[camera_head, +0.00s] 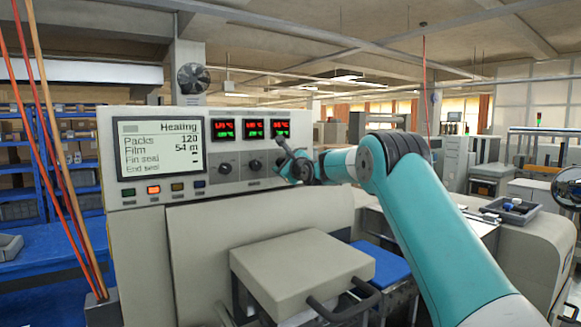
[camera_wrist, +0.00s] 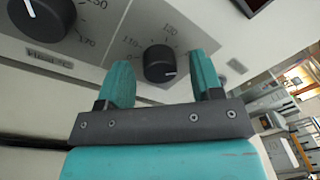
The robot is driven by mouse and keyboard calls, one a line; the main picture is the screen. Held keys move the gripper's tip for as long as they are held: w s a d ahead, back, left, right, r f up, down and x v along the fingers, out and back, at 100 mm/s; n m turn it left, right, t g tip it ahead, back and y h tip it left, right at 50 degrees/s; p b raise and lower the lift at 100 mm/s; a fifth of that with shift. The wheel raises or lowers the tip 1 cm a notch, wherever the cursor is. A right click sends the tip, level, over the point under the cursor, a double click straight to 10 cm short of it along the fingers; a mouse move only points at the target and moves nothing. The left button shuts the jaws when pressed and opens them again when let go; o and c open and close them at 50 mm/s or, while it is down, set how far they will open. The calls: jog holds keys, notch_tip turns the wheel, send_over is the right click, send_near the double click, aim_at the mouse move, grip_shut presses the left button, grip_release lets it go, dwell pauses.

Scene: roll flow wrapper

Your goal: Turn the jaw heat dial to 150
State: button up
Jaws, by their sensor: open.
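In the wrist view a small black dial (camera_wrist: 159,64) with a white pointer mark sits on a grey scale plate, between and just beyond the fingertips of my gripper (camera_wrist: 163,84). Numbers such as 110 show around it; its name is not in view. My gripper is open, and its teal fingers appear apart from the dial. A larger-looking black dial (camera_wrist: 42,16) is at the upper left, with a label below that I cannot read clearly. In the head view my gripper (camera_head: 287,160) is at the panel's right end, with the left dial (camera_head: 225,169) and middle dial (camera_head: 255,166) visible.
The panel's screen (camera_head: 158,147) reads Heating. Red and green displays (camera_head: 252,128) sit above the dials. A beige box-shaped cover (camera_head: 300,265) with a dark handle stands below in front. A tray (camera_head: 510,209) of small items lies on the machine at right.

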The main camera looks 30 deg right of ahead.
jog(key=s+b, duration=0.7)
jog(key=s, duration=1)
jog(key=shift+s+a+b, duration=0.2)
jog(key=shift+a+b, duration=0.15)
jog(key=shift+b, duration=0.05)
jog(key=shift+f, duration=0.1)
